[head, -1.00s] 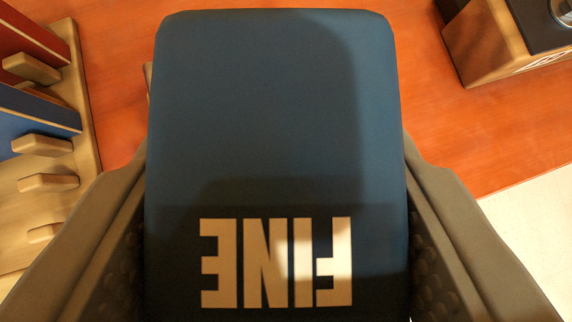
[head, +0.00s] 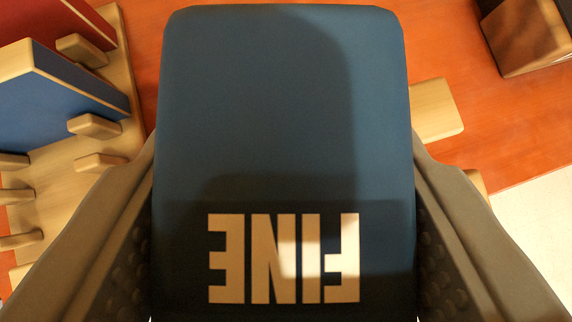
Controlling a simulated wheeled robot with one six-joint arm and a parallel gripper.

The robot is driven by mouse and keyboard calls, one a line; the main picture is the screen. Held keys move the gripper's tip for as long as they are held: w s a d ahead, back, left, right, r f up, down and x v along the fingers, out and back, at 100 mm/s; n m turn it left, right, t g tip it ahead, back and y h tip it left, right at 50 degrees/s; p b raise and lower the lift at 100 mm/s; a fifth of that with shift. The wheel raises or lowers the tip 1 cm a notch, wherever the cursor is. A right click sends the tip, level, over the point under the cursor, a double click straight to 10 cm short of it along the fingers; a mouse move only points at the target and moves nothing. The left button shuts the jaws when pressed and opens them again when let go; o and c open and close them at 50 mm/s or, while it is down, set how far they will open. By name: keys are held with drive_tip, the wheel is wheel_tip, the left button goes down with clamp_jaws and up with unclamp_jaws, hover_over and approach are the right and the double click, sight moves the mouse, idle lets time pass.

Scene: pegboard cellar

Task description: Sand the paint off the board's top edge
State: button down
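My gripper (head: 286,165) is shut on a blue sanding block (head: 270,110), with one finger on each side of it. The block fills the middle of the head view, and its face reads "FINE" upside down in pale letters. At the left, a blue board (head: 45,95) with a pale wooden edge stands between pegs of a wooden rack (head: 120,65). A red board (head: 70,20) stands behind it. Both are apart from the block in the picture. I cannot tell which board is the painted one meant. The block hides whatever lies beneath it.
A pale wooden piece (head: 437,108) sticks out beside the right finger. A dark-topped wooden box (head: 525,40) stands at the top right. A pale surface (head: 530,225) lies at the lower right.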

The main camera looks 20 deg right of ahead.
sight(145, 237)
drive_tip(key=shift+a+f, duration=0.1)
drive_tip(key=shift+a, duration=1.8)
drive_tip(key=shift+r, duration=3.15)
drive_tip(key=shift+r, duration=0.1)
wheel_tip(145, 237, up, 3)
drive_tip(key=shift+f, duration=0.1)
